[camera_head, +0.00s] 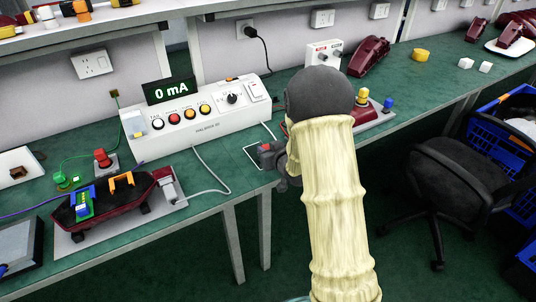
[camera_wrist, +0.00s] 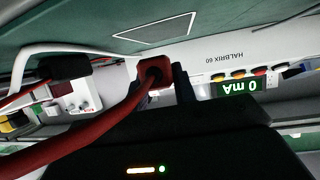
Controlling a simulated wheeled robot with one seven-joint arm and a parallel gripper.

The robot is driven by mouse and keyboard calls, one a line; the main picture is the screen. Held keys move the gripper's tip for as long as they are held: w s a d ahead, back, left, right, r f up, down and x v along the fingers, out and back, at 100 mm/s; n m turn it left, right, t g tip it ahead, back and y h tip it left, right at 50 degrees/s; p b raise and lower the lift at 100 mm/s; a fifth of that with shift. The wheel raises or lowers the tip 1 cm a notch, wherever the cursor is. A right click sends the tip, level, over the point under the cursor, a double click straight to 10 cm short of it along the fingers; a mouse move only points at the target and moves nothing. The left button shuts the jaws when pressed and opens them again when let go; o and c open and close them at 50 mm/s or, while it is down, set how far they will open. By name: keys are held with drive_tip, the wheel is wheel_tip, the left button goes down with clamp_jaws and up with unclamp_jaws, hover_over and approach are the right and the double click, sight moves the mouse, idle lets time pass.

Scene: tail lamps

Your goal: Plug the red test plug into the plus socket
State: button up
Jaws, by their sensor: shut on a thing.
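My gripper (camera_wrist: 156,82) is shut on the red test plug (camera_wrist: 155,68). Its red cable runs to the lower left across the wrist view. A white box (camera_head: 311,50) with a red socket (camera_head: 337,52) and a dark one stands at the wall, apart from my gripper. It also shows in the wrist view (camera_wrist: 72,92). I cannot read which socket is the plus.
The white tester (camera_head: 180,136) with coloured buttons stands left of my gripper; its display (camera_head: 170,90) reads 0 mA. Another red lamp (camera_head: 369,57) lies beside the white box. A chair (camera_head: 450,180) stands right.

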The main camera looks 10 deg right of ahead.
wheel_tip(320, 180, up, 8)
drive_tip(key=shift+f+p, duration=0.25)
drive_tip(key=shift+p, duration=0.3)
drive_tip(key=shift+f+p, duration=0.15)
drive_tip(key=shift+p, duration=0.35)
